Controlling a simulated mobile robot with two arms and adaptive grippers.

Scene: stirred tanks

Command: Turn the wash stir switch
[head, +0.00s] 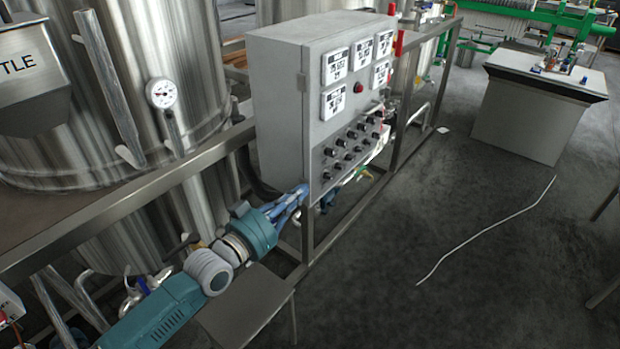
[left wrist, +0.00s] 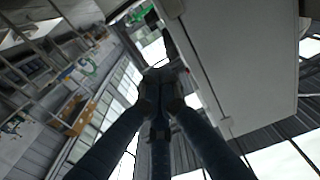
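The grey control cabinet (head: 277,110) stands on the metal frame in the middle of the head view. Its front has several black knob switches (head: 350,134) in rows; their labels are too small to read, so I cannot tell which is the wash stir switch. My left gripper (head: 300,192) is at the cabinet's lower left front edge, below and left of the knobs. In the left wrist view its dark blue fingers (left wrist: 161,86) come together at the tips, with nothing clearly held. The cabinet's pale side (left wrist: 245,60) fills the right there. My right gripper is out of view.
White display panels (head: 335,66) and a red button (head: 359,87) sit above the knobs. A steel tank (head: 60,135) with a gauge (head: 161,93) is behind the frame rail (head: 130,198).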

